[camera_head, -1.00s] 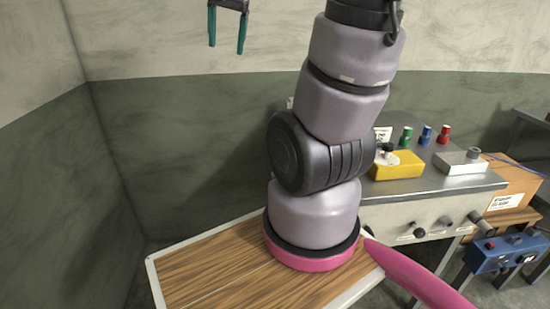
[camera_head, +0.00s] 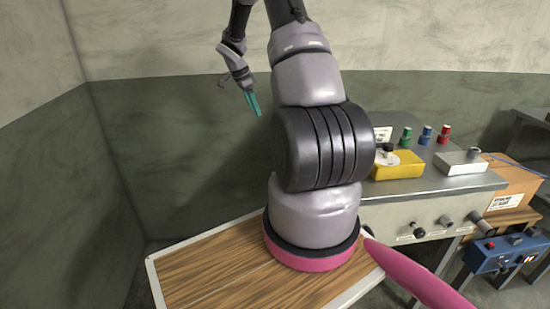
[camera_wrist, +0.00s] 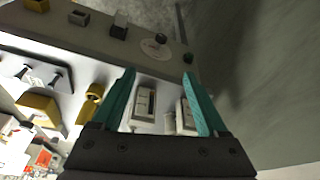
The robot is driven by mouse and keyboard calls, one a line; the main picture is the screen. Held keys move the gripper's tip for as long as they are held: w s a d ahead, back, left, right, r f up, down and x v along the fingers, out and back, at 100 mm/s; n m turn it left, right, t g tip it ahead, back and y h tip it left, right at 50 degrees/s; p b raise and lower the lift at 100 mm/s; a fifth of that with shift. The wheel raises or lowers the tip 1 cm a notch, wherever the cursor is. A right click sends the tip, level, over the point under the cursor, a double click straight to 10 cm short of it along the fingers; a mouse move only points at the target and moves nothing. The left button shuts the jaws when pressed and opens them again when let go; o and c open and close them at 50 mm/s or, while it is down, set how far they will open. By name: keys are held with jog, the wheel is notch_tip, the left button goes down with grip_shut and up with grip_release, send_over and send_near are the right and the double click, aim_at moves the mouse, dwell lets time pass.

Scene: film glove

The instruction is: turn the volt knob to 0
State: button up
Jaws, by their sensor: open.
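My gripper (camera_head: 252,104) is raised in the air at the upper left of the head view, in front of the wall, with teal fingers. In the wrist view its teal fingers (camera_wrist: 159,72) are spread with nothing between them. I cannot tell which control is the volt knob. Candidates in the head view are a dark knob (camera_head: 389,148) on a pale round plate on the yellow box, and knobs on the grey bench front, one of them black (camera_head: 419,233). The wrist view shows a small dark knob (camera_wrist: 161,38) by a white round plate. Labels are too small to read.
The grey bench (camera_head: 460,182) also carries a white box (camera_head: 461,162) and green, blue and red posts (camera_head: 426,135). A blue box (camera_head: 505,254) and a cardboard box (camera_head: 512,180) are at right. Free air surrounds my gripper.

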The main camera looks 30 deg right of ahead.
jog(key=d+f+m, duration=0.1)
jog(key=d+f, duration=0.2)
jog(key=f, duration=0.5)
jog(key=d+f+m+g, duration=0.1)
jog(key=d+f, duration=0.2)
jog(key=f, duration=0.6)
jog(key=s+d+f+m, duration=0.1)
jog(key=d+f, duration=0.2)
jog(key=f, duration=0.5)
jog(key=shift+d+f+m+h, duration=0.15)
jog(key=shift+f+m+h, duration=0.05)
jog(key=shift+m+h, duration=0.1)
jog(key=shift+w, duration=0.1)
grip_shut()
